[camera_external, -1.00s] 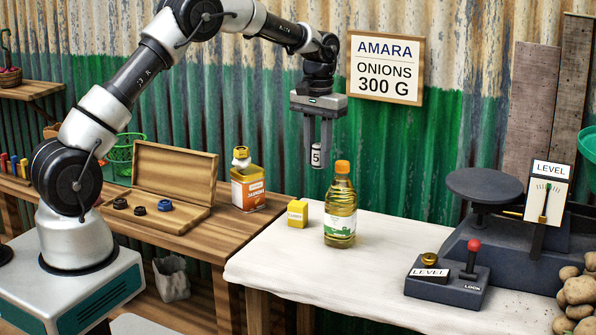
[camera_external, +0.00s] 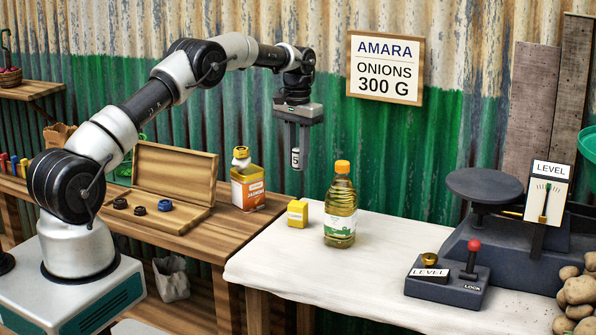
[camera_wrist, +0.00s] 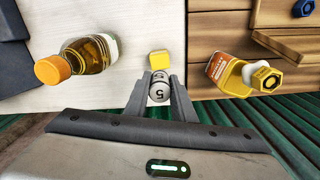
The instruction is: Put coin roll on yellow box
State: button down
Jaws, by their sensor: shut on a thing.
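A white coin roll (camera_external: 296,158) marked 5 is held between the fingers of my gripper (camera_external: 297,160), which is shut on it. In the external view it hangs in the air above the small yellow box (camera_external: 298,213), apart from it. The yellow box sits at the left end of the white-covered table. In the wrist view the coin roll (camera_wrist: 160,88) shows between the fingertips, with the yellow box (camera_wrist: 159,59) just beyond it, partly hidden by the fingers.
An oil bottle (camera_external: 340,208) stands on the white table (camera_external: 380,275), right of the yellow box. An orange-and-yellow tin (camera_external: 246,186) stands on the wooden table to the left, beside an open wooden case (camera_external: 178,165) with small weights. A scale (camera_external: 488,192) stands at the right.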

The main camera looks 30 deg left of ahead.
aim_at(298, 203)
notch_tip(298, 203, down, 10)
jog(key=shift+r+b, duration=0.2)
jog(key=shift+b, duration=0.4)
jog(key=shift+f, duration=0.15)
jog(key=c, duration=1.5)
grip_release()
